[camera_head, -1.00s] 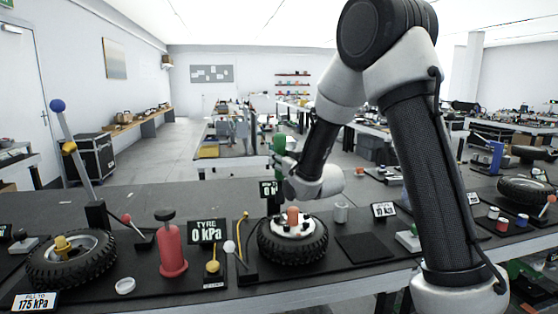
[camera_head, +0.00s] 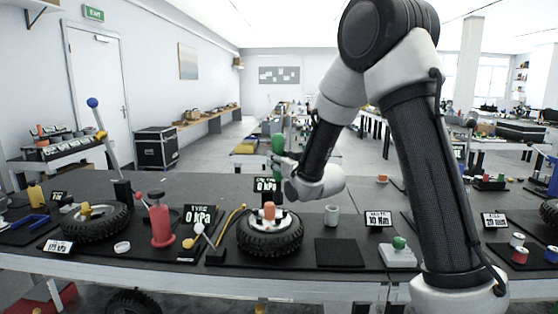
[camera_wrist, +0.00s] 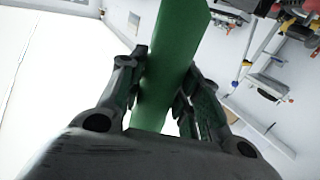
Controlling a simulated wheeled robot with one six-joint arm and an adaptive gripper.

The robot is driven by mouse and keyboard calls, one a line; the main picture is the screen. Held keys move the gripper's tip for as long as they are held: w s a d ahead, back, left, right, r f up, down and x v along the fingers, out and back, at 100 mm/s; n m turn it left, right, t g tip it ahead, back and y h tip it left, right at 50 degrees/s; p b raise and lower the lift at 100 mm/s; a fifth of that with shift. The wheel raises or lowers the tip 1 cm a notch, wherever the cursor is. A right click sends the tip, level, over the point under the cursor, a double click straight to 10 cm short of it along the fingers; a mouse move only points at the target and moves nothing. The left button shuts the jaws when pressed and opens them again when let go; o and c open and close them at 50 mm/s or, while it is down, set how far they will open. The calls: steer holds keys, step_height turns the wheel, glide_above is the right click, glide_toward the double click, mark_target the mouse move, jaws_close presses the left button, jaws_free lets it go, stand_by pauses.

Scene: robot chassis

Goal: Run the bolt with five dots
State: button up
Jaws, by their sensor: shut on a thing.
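My gripper (camera_head: 284,161) is shut on a green cylindrical handle (camera_head: 277,145), raised above the back of the bench. In the wrist view the green handle (camera_wrist: 168,65) stands between both fingers of my gripper (camera_wrist: 165,85); its far end is out of frame. A wheel (camera_head: 270,235) with a black tyre lies flat on the bench, below and in front of my gripper. An orange cylindrical piece (camera_head: 269,210) stands at its hub. The wheel's bolts and any dots on them are too small to make out.
A torque display (camera_head: 378,219) and a green button (camera_head: 398,242) on a white base stand right of the wheel. A grey cylinder (camera_head: 331,215) stands near a bare black mat (camera_head: 338,252). A red pump (camera_head: 160,222) and another wheel (camera_head: 95,221) are on the left.

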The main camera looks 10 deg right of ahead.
mark_target(281, 178)
steer(key=shift+s, duration=0.1)
stand_by(0.3)
steer(key=shift+f, duration=3.15)
steer(key=shift+r, duration=2.9)
